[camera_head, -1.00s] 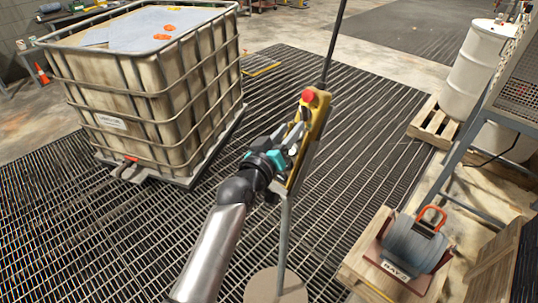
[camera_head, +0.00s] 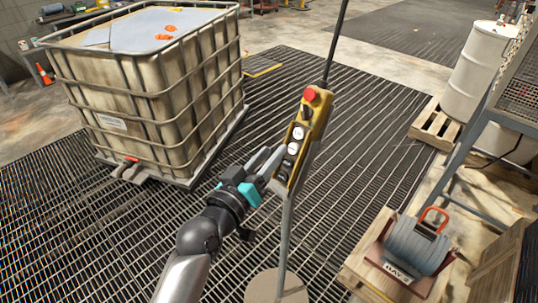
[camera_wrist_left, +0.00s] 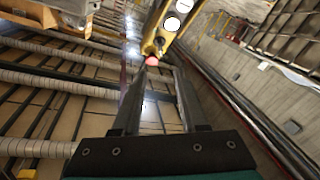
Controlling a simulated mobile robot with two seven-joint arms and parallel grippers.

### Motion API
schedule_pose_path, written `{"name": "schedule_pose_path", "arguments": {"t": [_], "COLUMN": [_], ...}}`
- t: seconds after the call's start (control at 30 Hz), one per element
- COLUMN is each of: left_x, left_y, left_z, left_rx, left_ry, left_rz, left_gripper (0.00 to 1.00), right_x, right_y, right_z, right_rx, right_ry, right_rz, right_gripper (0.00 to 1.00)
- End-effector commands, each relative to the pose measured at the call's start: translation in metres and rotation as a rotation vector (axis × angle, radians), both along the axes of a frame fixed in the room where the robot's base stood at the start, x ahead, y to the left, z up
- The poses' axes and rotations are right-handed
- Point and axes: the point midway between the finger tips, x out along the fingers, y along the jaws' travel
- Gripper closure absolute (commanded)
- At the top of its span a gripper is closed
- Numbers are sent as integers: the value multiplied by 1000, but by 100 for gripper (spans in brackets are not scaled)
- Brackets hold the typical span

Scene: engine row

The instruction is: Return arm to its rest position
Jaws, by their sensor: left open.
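My left gripper (camera_head: 268,166) comes in from the lower left in the head view, with black and teal parts and grey fingers. It is open and empty, just left of the lower part of a yellow control pendant (camera_head: 308,130). The pendant has a red button on top and several white and dark buttons below, and hangs upright on a pole. In the left wrist view the two dark fingers (camera_wrist_left: 155,90) stand apart, and the pendant (camera_wrist_left: 165,30) shows beyond their tips. I cannot tell whether a finger touches it. My right gripper is not in view.
A caged tank (camera_head: 150,95) stands at the left on the grated floor (camera_head: 70,220). A round base (camera_head: 276,287) lies below the pendant. At the right are a white drum (camera_head: 480,70), a pallet (camera_head: 433,125) and a grey motor-like unit (camera_head: 417,243) on a wooden crate.

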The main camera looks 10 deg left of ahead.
Motion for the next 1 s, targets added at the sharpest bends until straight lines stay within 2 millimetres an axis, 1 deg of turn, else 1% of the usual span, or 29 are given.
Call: {"name": "schedule_pose_path", "arguments": {"t": [0.27,0.33,0.37,0.43,0.47,0.5,0.57,0.6,0.67,0.7,0.77,0.8,0.87,0.9,0.97,1.0], "left_x": [0,1,1,2,2,1,-2,-6,-14,-21,-32,-42,-58,-71,-90,-105], "left_y": [0,0,1,2,3,5,8,11,15,19,24,27,33,37,44,49], "left_z": [-2,-12,-21,-51,-68,-95,-141,-173,-219,-250,-294,-323,-366,-395,-435,-462], "left_rx": [2,8,14,37,50,70,106,133,174,200,240,268,309,337,379,407], "left_ry": [2,15,26,66,88,124,185,227,290,332,392,434,497,538,599,640], "left_rz": [0,2,5,11,15,21,28,32,37,38,40,40,38,34,28,23], "left_gripper": [57,57,57,57,57,57,57,57,57,57,57,57,57,57,57,57], "right_x": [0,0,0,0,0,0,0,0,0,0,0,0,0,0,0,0], "right_y": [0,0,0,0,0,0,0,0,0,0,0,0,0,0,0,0], "right_z": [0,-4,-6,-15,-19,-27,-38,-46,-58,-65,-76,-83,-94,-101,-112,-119], "right_rx": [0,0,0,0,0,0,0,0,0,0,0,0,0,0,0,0], "right_ry": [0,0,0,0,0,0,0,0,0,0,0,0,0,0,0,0], "right_rz": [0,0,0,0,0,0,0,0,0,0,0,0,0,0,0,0], "right_gripper": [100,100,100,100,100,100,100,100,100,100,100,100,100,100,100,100]}}
